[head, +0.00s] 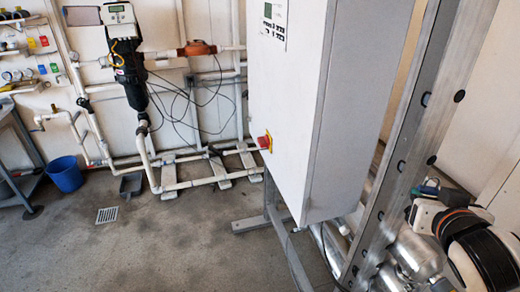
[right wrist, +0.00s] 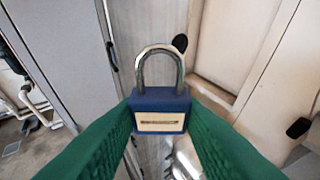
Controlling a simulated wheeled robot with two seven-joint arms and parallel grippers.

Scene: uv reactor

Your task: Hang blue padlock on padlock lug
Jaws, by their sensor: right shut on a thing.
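The blue padlock (right wrist: 160,103) fills the middle of the right wrist view, with a pale label on its face and a silver shackle pointing up. My right gripper (right wrist: 160,112) is shut on its body, one green finger on each side. In the head view my right gripper (head: 440,190) is at the far right, in front of the metal post; the padlock cannot be made out there. A red and yellow switch (head: 265,142) sits on the cabinet's side, well left of that gripper. I cannot make out a padlock lug. My left gripper is not in view.
The large white cabinet (head: 345,110) stands on a grey frame in the centre. A slanted perforated metal post (head: 425,120) stands between it and my right arm. White pipes (head: 195,182) run low along the wall. The floor (head: 150,245) at left is mostly clear, with a blue bucket (head: 66,175).

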